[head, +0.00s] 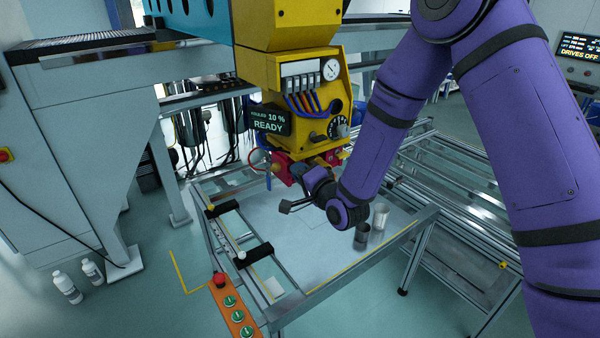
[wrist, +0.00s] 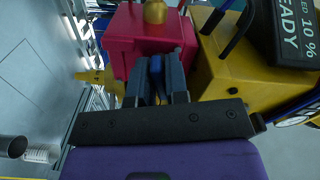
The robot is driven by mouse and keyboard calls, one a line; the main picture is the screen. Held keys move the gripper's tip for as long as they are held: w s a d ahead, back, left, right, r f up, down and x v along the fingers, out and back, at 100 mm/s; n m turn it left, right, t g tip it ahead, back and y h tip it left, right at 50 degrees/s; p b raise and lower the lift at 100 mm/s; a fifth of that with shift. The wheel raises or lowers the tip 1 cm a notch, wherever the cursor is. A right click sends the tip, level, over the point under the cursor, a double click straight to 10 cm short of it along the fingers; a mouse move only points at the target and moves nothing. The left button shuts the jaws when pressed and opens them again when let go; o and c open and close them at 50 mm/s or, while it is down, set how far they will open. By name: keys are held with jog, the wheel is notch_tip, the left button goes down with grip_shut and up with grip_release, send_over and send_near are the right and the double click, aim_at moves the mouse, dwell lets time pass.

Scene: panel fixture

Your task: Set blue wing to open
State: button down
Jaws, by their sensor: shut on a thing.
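The blue wing (wrist: 156,66) shows in the wrist view as a small blue piece against the front of a red block (wrist: 128,32). My gripper (wrist: 157,72) is shut on it, with one grey finger on each side. The fingers hide most of the wing, so I cannot tell its exact angle. In the head view the red block (head: 281,172) sits under the yellow panel unit (head: 300,105). My gripper (head: 303,172) reaches up to it from the right, and the wing is not clear there.
A READY display (head: 268,120) hangs left of the yellow unit. Below is a framed table (head: 310,235) with a dark cup (head: 362,236) and a light cup (head: 380,217) near its right side. An orange button box (head: 232,305) is at the front left.

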jog(key=n, duration=1.1)
jog(key=shift+n, duration=1.8)
jog(key=c, duration=1.2)
grip_release()
jog(key=v, duration=1.1)
jog(key=shift+w, duration=0.1)
